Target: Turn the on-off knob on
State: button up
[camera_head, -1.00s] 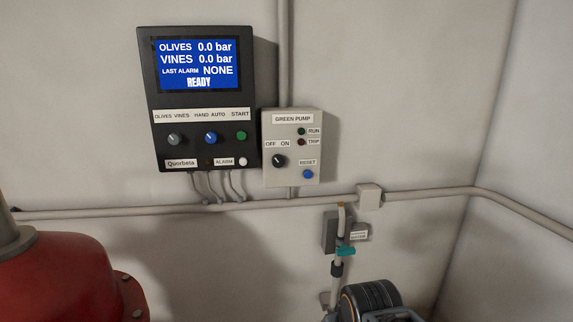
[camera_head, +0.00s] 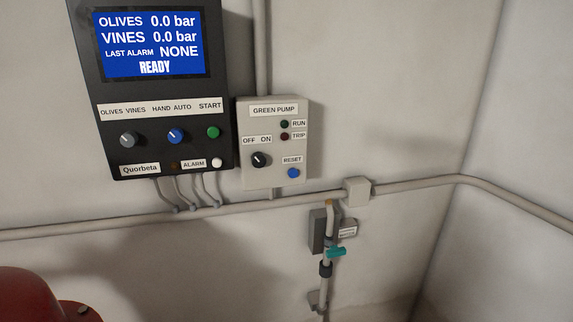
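The on-off knob (camera_head: 259,160) is a small black rotary knob with a white pointer line. It sits on the lower left of the light grey GREEN PUMP box (camera_head: 273,181), under the OFF and ON labels (camera_head: 257,140). Its pointer line tilts to the upper left, toward the OFF side. The dark RUN lamp (camera_head: 284,124) and dark red TRIP lamp (camera_head: 284,137) look unlit. A blue RESET button (camera_head: 293,173) is at the lower right of the box. My gripper is not in view.
The black Quorbeta panel (camera_head: 110,85) on the left reads 0.0 bar and READY. A horizontal pipe (camera_head: 420,185) runs below the boxes. A pipe with a teal valve handle (camera_head: 336,252) stands below right. A red vessel (camera_head: 35,295) is at the lower left.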

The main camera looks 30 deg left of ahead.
aim_at(259, 160)
jog(key=z, duration=0.05)
jog(key=k, duration=0.35)
jog(key=u, duration=0.7)
